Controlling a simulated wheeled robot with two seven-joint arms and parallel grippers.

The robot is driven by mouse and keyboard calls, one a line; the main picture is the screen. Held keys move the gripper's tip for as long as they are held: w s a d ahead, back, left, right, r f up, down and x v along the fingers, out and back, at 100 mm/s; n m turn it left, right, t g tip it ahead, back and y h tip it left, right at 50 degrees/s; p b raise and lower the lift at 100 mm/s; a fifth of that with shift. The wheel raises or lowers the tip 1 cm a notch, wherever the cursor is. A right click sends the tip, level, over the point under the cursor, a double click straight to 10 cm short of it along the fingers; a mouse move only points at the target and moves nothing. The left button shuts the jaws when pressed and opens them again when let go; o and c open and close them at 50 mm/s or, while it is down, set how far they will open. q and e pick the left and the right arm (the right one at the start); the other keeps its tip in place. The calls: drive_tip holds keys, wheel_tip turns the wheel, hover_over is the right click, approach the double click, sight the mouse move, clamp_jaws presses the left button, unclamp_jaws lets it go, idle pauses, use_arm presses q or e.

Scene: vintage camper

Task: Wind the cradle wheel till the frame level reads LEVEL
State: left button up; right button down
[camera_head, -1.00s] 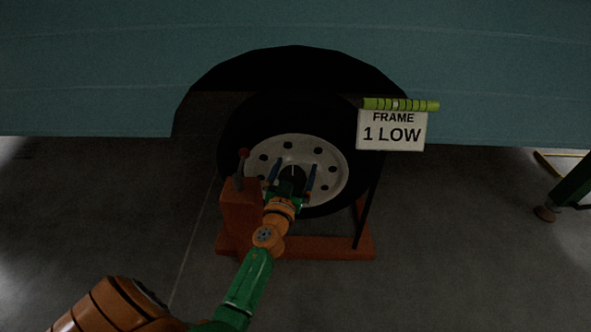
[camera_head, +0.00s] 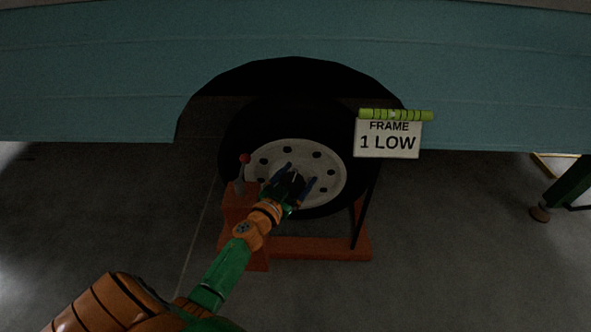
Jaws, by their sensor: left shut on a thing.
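The frame level (camera_head: 396,115) is a yellow-green bar above a white sign (camera_head: 387,146) that reads FRAME 1 LOW. A wheel with a pale, holed rim (camera_head: 325,165) and black tyre sits in the camper's arch, behind an orange-red cradle (camera_head: 320,248). My left gripper (camera_head: 294,183) is at the middle of the rim. Its blue fingers are on either side of a dark hub piece and shut on it, tilted to the right. The gripper and wrist hide part of the hub and the lower rim. My right gripper is not in view.
A lever with a red knob (camera_head: 244,159) stands on the cradle's left post, close to my left wrist. The teal camper side (camera_head: 480,80) hangs above. A dark green leg with a brown foot (camera_head: 541,213) stands at right. The grey floor on both sides is clear.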

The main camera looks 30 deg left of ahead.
use_arm(q)
drive_tip(key=m+h, duration=0.1)
drive_tip(key=m+h+p, duration=0.1)
drive_tip(key=m+g+h, duration=0.1)
drive_tip(key=shift+d+m+h+p, duration=0.25)
drive_tip(key=shift+m+h+p, duration=0.05)
drive_tip(key=shift+p, duration=0.05)
drive_tip(key=m, duration=0.1)
drive_tip(key=m+g+h, duration=0.1)
drive_tip(key=m+h, duration=0.1)
drive_tip(key=shift+s+d+f+g, duration=0.1)
drive_tip(key=shift+d+f+g, duration=0.15)
drive_tip(key=shift+g, duration=0.05)
drive_tip(key=m+g+h, duration=0.2)
drive_tip(key=shift+s+d+f+m, duration=0.1)
drive_tip(key=shift+d+f+m, duration=0.1)
drive_tip(key=shift+d+m, duration=0.1)
drive_tip(key=shift+s+d+f+m+g+h+b, duration=0.1)
drive_tip(key=shift+m+g+h+b, duration=0.1)
drive_tip(key=shift+m+g+h, duration=0.25)
drive_tip(key=shift+s+d+m+g+h+b, duration=0.1)
drive_tip(key=shift+m+g+h+b, duration=0.1)
drive_tip(key=shift+m+g+h, duration=0.25)
drive_tip(key=shift+m, duration=0.3)
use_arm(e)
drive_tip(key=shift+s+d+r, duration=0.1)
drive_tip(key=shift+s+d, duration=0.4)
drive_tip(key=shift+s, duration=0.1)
